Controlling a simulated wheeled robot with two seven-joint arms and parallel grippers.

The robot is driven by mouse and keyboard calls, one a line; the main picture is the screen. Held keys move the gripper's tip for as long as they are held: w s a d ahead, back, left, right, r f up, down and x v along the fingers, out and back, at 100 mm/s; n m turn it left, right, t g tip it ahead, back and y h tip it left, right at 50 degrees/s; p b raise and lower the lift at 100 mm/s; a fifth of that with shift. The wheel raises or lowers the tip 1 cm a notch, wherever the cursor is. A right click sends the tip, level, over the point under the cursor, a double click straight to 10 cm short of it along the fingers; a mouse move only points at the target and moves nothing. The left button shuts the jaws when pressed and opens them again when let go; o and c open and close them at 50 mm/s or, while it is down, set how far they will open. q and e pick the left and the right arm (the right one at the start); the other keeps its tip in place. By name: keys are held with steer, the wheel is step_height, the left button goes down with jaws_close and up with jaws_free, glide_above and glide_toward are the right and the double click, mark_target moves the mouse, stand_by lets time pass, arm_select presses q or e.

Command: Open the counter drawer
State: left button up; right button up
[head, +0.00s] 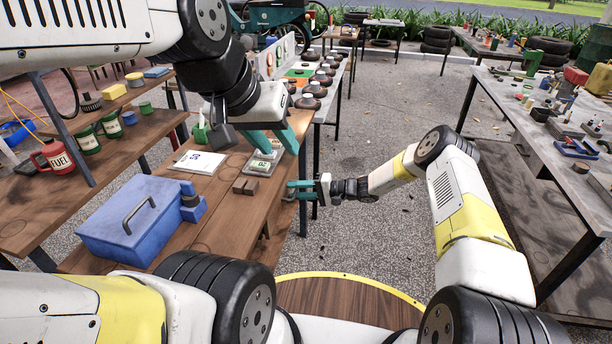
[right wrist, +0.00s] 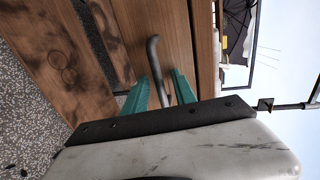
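The wooden counter (head: 222,222) stands left of centre in the head view. Its drawer front (right wrist: 130,22) shows in the right wrist view as a brown wood panel with a grey bar handle (right wrist: 155,55). My right gripper (head: 300,190) is at the counter's front edge. In the right wrist view its teal fingers (right wrist: 160,92) are apart, one on each side of the handle. A gap shows beside the handle, and contact is not clear. My left gripper (head: 276,143) is open above the counter's far part, with nothing seen between its fingers.
On the counter are a blue toolbox (head: 128,222), a notepad (head: 198,162), a small scale (head: 261,164) and brown blocks (head: 245,186). A shelf with a red fuel can (head: 55,158) stands left. A workbench (head: 520,110) stands right. The floor between is clear.

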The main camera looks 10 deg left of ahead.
steer(key=shift+c, duration=0.4)
jaws_close()
stand_by(1.1)
